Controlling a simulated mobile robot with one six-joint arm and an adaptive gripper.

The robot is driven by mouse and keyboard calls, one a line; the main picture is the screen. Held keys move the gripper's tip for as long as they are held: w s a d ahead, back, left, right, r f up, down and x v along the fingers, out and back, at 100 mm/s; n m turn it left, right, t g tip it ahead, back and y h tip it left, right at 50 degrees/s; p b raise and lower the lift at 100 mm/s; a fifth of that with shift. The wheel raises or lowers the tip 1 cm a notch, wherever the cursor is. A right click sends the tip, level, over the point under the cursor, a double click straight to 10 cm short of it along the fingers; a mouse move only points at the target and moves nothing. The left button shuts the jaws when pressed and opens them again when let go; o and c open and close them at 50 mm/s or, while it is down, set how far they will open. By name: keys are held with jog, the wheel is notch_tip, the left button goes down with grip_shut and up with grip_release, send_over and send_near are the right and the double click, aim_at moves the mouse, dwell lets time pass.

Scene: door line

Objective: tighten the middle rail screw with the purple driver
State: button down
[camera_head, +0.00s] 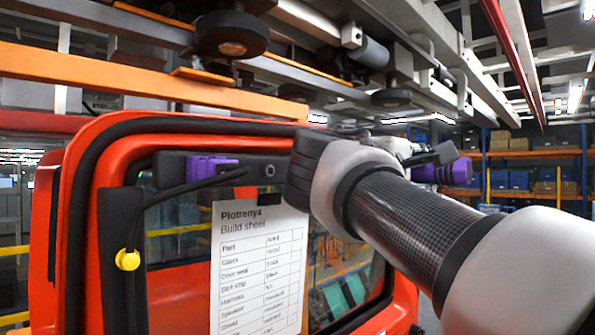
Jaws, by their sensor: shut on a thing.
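A red-orange door (75,165) with a dark seal hangs in front of me. A dark rail (172,168) runs across its window opening. A screw head (269,170) shows on the rail, just left of my arm; I cannot tell whether it is the middle one. My arm hides the rail farther right. The purple driver (448,172) shows its handle beyond my wrist, at the right. My gripper (428,157) is mostly hidden behind the wrist and is shut on the driver. The driver's tip is hidden, so I cannot tell whether it touches a screw.
A purple block (210,168) sits on the rail's left part. A black cable (165,195) runs from it past a yellow knob (127,260). A white build sheet (258,265) hangs below the rail. An orange overhead beam (130,75) and carrier wheels (232,35) are close above.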

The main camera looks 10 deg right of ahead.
aim_at(453, 170)
jog(key=shift+w+a, duration=0.3)
jog(key=shift+w, duration=0.05)
dwell(0.5)
jog(key=shift+s, duration=0.1)
dwell(0.6)
jog(key=shift+s+d, duration=0.25)
jog(key=shift+d, duration=0.05)
jog(key=shift+s+d+b, duration=0.6)
jog(key=shift+s+d, duration=0.35)
jog(key=shift+s, duration=0.25)
jog(key=shift+s+d+b, duration=0.6)
jog(key=shift+s+d, duration=0.3)
jog(key=shift+s, duration=0.3)
jog(key=shift+w, duration=0.1)
